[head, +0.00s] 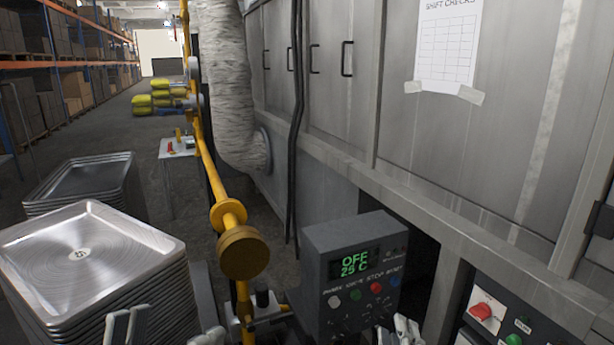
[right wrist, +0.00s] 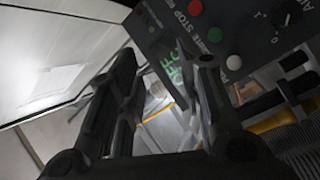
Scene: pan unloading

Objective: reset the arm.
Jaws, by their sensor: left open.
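My left gripper (head: 125,326) shows only its pale fingertips at the bottom edge of the head view, in front of the near pan stack. The fingers stand apart with nothing seen between them. My right gripper (head: 400,332) shows at the bottom edge, just below the right side of the grey control box (head: 345,265). In the right wrist view its two dark fingers (right wrist: 165,65) are spread apart and nothing is held between them. The control box buttons show close beyond the fingers there. Most of both arms is out of view.
A tall stack of metal pans (head: 85,262) stands at the lower left, with a second stack (head: 85,180) behind it. A yellow pipe (head: 205,155) runs upright left of the control box. Metal cabinets (head: 330,80) fill the right. The aisle floor is open at the back.

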